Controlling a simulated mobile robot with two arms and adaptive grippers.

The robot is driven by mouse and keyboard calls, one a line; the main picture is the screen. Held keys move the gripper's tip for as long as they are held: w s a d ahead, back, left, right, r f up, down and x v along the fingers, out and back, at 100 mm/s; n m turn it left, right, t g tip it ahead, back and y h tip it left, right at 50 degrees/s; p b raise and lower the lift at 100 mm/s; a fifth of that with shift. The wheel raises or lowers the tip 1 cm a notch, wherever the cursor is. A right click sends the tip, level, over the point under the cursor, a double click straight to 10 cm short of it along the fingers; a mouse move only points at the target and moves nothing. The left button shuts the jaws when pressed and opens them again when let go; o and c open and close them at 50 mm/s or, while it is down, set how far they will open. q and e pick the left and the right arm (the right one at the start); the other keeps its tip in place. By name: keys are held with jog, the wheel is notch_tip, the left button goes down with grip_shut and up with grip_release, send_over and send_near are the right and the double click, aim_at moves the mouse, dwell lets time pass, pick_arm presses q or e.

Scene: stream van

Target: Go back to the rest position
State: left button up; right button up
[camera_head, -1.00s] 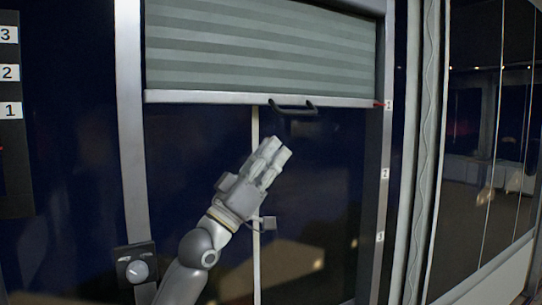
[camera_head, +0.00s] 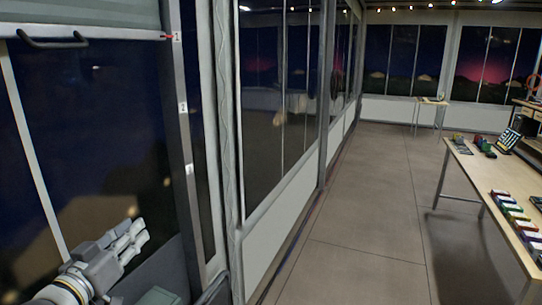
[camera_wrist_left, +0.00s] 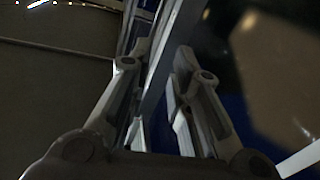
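My left gripper (camera_head: 136,236) is at the lower left of the head view, in front of the dark window with the roller blind. In the left wrist view its two fingers (camera_wrist_left: 162,55) stand apart with an empty gap between them. A pale frame post shows behind the gap. The striped blind (camera_head: 90,15) is cut off at the upper left of the head view. Its dark handle (camera_head: 52,42) hangs well above my gripper and apart from it. My right gripper is not in view.
The numbered window post (camera_head: 183,110) stands just right of my left gripper. A wooden table (camera_head: 500,185) with several coloured items is at the right. A small table (camera_head: 432,102) stands far back. The floor (camera_head: 370,200) between the windows and tables is clear.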

pick_arm(q)
jog(key=s+d+f+g+y, duration=0.1)
jog(key=s+d+f+g, duration=0.2)
jog(key=f, duration=0.5)
jog(key=s+d+f+g, duration=0.1)
jog(key=s+f+g, duration=0.1)
jog(key=s+f, duration=0.4)
jog(key=s+d+f+g+y, duration=0.1)
jog(key=s+d+f+g, duration=0.15)
jog(key=f, duration=0.65)
jog(key=s+d+f+g, duration=0.1)
jog(key=s+f+g, duration=0.15)
jog(key=s, duration=0.45)
jog(key=s+d+f+m+g+y, duration=0.1)
jog(key=s+f+g, duration=0.1)
jog(key=s+f, duration=0.3)
jog(key=s+d+f+g, duration=0.1)
jog(key=s+f+g, duration=0.1)
jog(key=s, duration=0.6)
notch_tip(320, 180, down, 28)
jog(key=s+g, duration=0.2)
jog(key=s+a+f, duration=0.3)
jog(key=s+f, duration=1.1)
jog(key=s, duration=0.2)
jog(key=shift+a+f+m+g, duration=0.2)
jog(key=shift+f+m+g, duration=0.15)
jog(key=shift+m+g, duration=0.05)
